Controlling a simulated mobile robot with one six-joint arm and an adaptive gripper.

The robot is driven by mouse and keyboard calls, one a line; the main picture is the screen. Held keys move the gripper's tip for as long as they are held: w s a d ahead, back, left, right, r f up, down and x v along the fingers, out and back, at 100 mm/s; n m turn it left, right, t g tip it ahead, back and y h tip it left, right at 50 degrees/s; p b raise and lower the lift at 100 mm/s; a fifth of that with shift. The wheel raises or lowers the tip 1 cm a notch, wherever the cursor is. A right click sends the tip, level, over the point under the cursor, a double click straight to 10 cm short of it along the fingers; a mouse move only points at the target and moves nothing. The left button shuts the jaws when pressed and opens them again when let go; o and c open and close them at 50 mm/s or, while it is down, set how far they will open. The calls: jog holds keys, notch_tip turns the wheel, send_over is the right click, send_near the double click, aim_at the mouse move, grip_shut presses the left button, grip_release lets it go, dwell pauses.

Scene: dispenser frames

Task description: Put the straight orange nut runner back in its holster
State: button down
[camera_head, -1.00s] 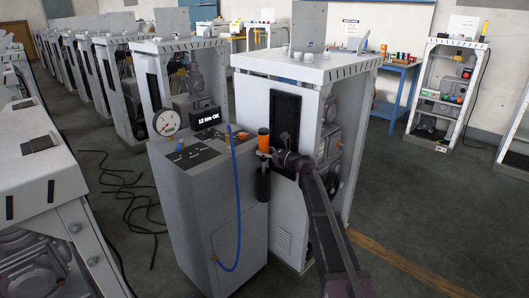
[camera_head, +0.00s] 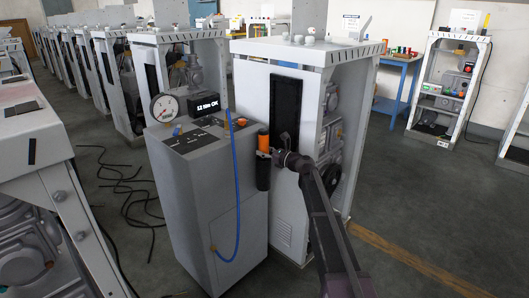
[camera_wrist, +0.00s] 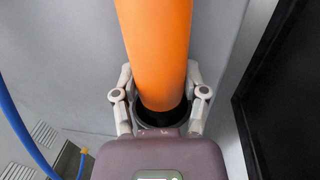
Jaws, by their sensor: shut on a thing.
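The straight orange nut runner (camera_head: 263,142) stands upright at the right side of the grey cart. It also fills the upper middle of the wrist view (camera_wrist: 158,50). Its lower end is inside the mouth of the black cylindrical holster (camera_head: 263,178), whose dark rim shows in the wrist view (camera_wrist: 160,117). My gripper (camera_head: 273,154) reaches in from the right, at the holster's top. Its fingers lie on both sides of the orange body, shut on it. How deep the tool sits is hidden.
The grey cart (camera_head: 205,190) carries a round gauge (camera_head: 164,107), a black display (camera_head: 205,106) and a small orange part (camera_head: 240,122). A blue hose (camera_head: 238,200) hangs down its front. A white cabinet (camera_head: 290,200) stands close behind. Floor at right is open.

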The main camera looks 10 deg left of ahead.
jog(key=shift+f+b, duration=0.65)
jog(key=shift+f, duration=0.1)
dwell(0.7)
jog(key=shift+c, duration=0.2)
grip_release()
jog(key=v, duration=1.2)
jog(key=shift+s, duration=0.1)
